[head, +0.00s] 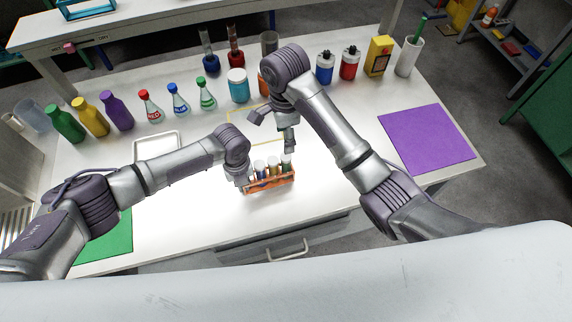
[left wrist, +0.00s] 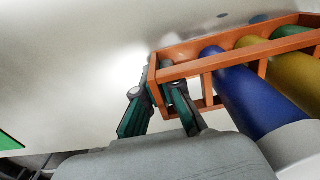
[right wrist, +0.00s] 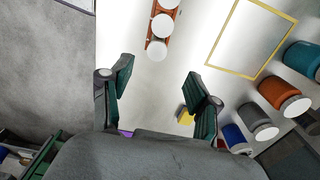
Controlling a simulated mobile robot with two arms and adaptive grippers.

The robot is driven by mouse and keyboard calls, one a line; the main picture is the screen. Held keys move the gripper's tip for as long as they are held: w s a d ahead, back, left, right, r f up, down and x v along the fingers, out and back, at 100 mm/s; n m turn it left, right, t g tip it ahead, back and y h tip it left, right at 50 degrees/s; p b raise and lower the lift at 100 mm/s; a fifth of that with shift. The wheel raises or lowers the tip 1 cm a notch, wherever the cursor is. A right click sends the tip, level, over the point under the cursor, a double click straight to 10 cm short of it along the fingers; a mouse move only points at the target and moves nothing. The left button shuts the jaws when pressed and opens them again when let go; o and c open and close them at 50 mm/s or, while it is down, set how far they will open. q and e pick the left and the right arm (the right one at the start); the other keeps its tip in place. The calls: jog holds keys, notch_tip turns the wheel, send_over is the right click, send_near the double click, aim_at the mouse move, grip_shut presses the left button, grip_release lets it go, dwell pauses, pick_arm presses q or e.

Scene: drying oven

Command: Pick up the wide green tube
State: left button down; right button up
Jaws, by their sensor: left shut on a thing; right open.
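The orange rack (head: 268,186) stands on the white table and holds blue, yellow and green tubes with white caps. The green tube (left wrist: 292,31) is at the far end of the rack in the left wrist view; it is the right-hand tube (head: 286,166) in the head view. My left gripper (left wrist: 153,92) is shut on the rack's left end. My right gripper (head: 273,129) is open and empty, above and behind the rack's right end. In the right wrist view, the caps (right wrist: 157,50) show ahead of the open fingers (right wrist: 158,72).
A yellow outlined rectangle (right wrist: 210,57) is marked on the table behind the rack. Bottles, flasks and jars (head: 238,85) stand along the back. A white tray (head: 157,146) lies left of centre. A purple mat (head: 428,140) lies at right, a green mat (head: 112,240) at left.

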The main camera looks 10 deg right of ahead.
aim_at(286, 156)
notch_tip(286, 156, down, 5)
jog(key=shift+r, duration=0.15)
jog(key=shift+s+f, duration=0.15)
jog(key=shift+f, duration=1.2)
jog(key=shift+s+f, duration=0.1)
jog(key=shift+f, duration=1.2)
jog(key=c, duration=1)
